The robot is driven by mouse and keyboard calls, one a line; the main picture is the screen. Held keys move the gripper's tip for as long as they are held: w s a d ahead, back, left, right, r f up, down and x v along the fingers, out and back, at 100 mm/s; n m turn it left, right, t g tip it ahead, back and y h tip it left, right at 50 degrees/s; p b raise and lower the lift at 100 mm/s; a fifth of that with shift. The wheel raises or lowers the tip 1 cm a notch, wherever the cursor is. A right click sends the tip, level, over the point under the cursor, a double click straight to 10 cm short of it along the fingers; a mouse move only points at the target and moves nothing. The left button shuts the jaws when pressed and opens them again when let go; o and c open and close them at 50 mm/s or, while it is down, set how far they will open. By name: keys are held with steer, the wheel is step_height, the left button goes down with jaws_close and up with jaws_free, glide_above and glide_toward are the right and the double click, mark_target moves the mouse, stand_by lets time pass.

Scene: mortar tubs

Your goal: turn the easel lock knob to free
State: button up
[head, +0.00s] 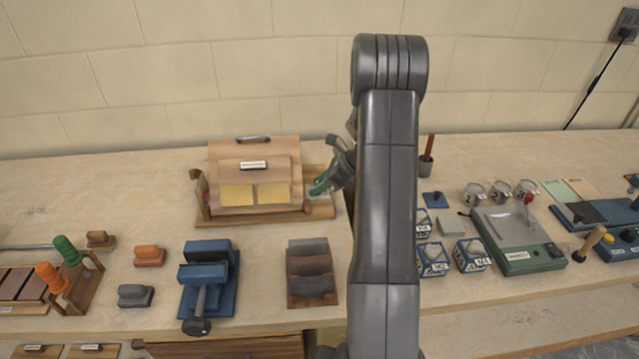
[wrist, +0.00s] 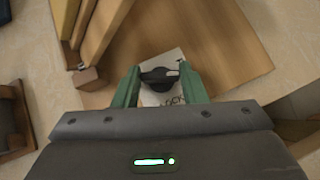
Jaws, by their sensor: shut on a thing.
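The easel (head: 255,172) is a wooden stand on a wooden base, left of my arm in the head view. Its lock knob (wrist: 158,78) is black and round with a bar grip, and shows in the wrist view over a white label (wrist: 170,97). The label's lettering is partly covered. My gripper (wrist: 158,82) has green fingers and is shut on the knob, one finger on each side. In the head view my gripper (head: 319,187) is at the right side of the easel, and the knob is hidden there.
A rack of grey and brown samples (head: 311,272) and a blue press (head: 208,280) stand in front. Marked blue boxes (head: 431,259) and a green scale (head: 518,238) stand right of my arm. The wall is close behind.

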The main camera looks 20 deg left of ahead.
steer(key=shift+w+a+n+g+h+p, duration=0.15)
steer(key=shift+n+g+h+p, duration=0.3)
steer(key=shift+n+g, duration=1.3)
steer(key=shift+n+t, duration=0.25)
steer(key=shift+n, duration=0.1)
steer(key=o, duration=1)
steer(key=b+v, duration=0.1)
steer(key=v, duration=1.3)
steer(key=shift+b, duration=0.35)
